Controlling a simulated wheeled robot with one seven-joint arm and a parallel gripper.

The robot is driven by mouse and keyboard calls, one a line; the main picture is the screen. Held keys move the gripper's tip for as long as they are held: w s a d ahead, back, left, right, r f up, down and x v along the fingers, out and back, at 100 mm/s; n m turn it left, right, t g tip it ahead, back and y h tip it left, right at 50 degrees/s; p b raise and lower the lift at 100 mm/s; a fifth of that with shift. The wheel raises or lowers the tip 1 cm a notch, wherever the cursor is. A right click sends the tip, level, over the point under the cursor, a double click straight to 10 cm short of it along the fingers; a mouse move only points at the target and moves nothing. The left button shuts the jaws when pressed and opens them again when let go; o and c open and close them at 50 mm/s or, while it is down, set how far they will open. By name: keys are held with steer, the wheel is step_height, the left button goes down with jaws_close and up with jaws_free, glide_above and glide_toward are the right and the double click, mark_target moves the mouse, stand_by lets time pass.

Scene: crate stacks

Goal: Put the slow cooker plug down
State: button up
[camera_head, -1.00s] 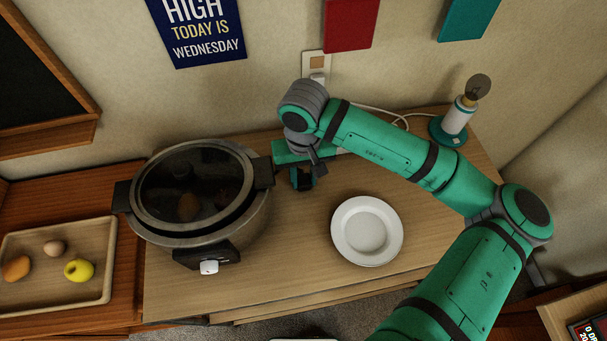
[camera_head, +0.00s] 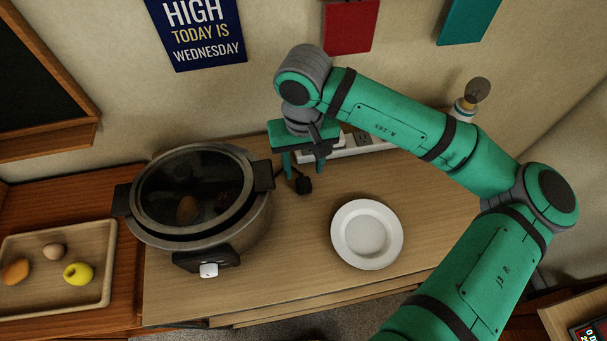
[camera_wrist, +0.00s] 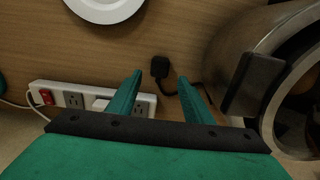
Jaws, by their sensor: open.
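The slow cooker plug (camera_head: 303,184) is small and black and lies on the wooden counter, just right of the slow cooker (camera_head: 198,205). It also shows in the wrist view (camera_wrist: 160,67), with its dark cord running toward the cooker. My gripper (camera_head: 303,171) is open above the counter beside the plug. In the wrist view my two green fingers (camera_wrist: 158,82) are spread apart, with the plug beyond their tips and nothing between them. The cooker has its glass lid on, with food visible inside.
A white plate (camera_head: 367,234) sits right of the plug. A white power strip (camera_wrist: 75,97) with a red switch lies along the wall, partly behind my gripper. A wooden tray (camera_head: 103,285) is at left. The counter's front is clear.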

step_height(320, 180, up, 6)
